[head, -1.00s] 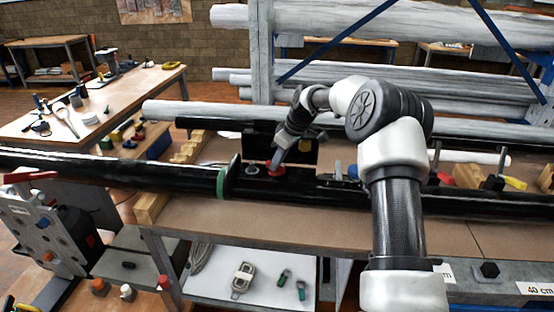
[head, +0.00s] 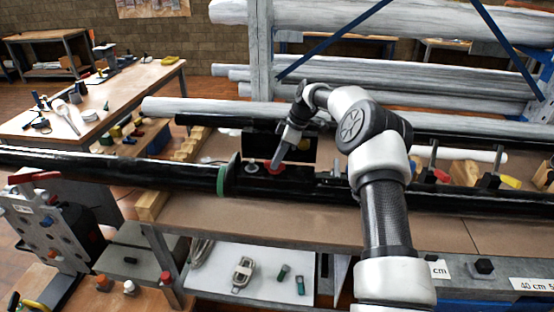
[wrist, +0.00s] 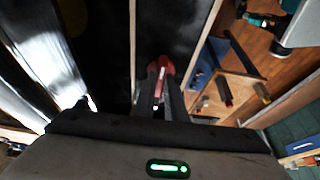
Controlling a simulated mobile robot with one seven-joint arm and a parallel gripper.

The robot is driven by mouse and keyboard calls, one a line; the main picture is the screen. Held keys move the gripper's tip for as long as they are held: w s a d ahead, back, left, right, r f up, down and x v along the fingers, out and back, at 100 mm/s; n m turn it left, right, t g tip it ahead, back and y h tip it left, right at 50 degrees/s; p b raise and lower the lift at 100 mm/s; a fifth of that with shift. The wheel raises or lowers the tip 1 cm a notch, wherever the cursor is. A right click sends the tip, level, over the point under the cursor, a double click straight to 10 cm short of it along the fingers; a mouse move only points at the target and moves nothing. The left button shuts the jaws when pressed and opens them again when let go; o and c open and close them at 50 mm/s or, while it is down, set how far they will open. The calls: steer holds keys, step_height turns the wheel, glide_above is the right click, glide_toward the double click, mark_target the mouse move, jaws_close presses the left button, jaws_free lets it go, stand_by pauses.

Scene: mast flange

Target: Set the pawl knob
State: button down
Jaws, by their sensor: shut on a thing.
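The red pawl knob (head: 274,168) sits on the black fitting in the middle of the bench, just right of the green-ringed flange (head: 222,180). My gripper (head: 278,160) reaches down to it from above, tilted. In the wrist view the red knob (wrist: 161,66) lies between the tips of my two dark fingers (wrist: 161,80), and they are shut on it. Much of the knob is hidden by the fingers. A small light-coloured round part (head: 252,168) stands just left of the knob.
A long black mast tube (head: 110,167) runs left from the flange. A dark upright plate (head: 300,147) stands behind the knob. Wooden blocks (head: 152,204) and clamps (head: 432,165) line the bench. Pale tubes fill the rack (head: 400,22) behind. The bench front (head: 330,214) is clear.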

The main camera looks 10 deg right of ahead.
steer(key=c, duration=1.8)
jaws_free()
steer(key=v, duration=1.7)
steer(key=shift+r+p, duration=0.25)
steer(key=shift+p, duration=0.1)
